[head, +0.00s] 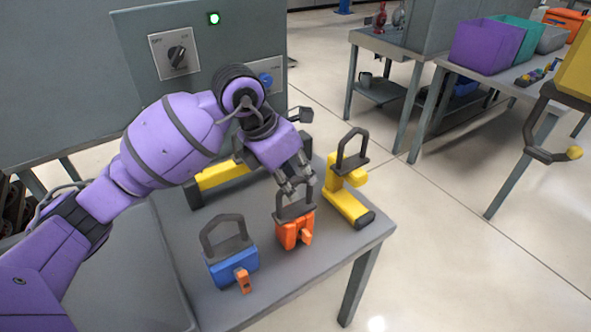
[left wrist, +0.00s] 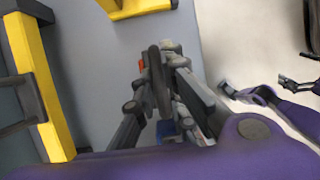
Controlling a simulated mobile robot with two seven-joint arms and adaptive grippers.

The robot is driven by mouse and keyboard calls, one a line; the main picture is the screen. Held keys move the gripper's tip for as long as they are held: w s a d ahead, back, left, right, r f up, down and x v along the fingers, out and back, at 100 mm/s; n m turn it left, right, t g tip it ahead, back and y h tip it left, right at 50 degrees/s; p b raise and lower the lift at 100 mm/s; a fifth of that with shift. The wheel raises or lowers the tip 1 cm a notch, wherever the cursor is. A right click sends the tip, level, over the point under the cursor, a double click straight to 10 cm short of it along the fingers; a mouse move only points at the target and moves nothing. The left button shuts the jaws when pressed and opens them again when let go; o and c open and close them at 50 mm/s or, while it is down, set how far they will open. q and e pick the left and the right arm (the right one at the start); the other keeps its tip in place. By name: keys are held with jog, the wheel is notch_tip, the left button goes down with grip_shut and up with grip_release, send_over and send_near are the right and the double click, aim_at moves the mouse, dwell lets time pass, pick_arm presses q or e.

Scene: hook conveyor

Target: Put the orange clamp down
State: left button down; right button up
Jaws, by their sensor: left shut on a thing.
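The orange clamp (head: 293,231) has a dark loop handle on top and is upright at the front of the grey table (head: 330,252). My left gripper (head: 296,187) is above it, shut on the handle. I cannot tell whether the clamp's base touches the table. In the left wrist view the handle (left wrist: 158,78) is between the fingers (left wrist: 165,105), and they hide most of the orange body. At the right edge of that view, a purple part with dark finger-like ends (left wrist: 262,97) seems to be my right gripper; its opening is unclear.
A blue clamp (head: 232,270) stands left of the orange one. A yellow clamp (head: 347,200) stands to its right, and another yellow piece (head: 220,177) lies behind. A control box (head: 175,52) is at the back. A yellow-tipped hook (head: 545,155) hangs at the right.

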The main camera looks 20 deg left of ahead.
pick_arm(q)
jog(key=shift+r, duration=0.2)
jog(key=shift+f, duration=0.15)
jog(key=c, duration=1.8)
grip_release()
jog(key=v, duration=1.2)
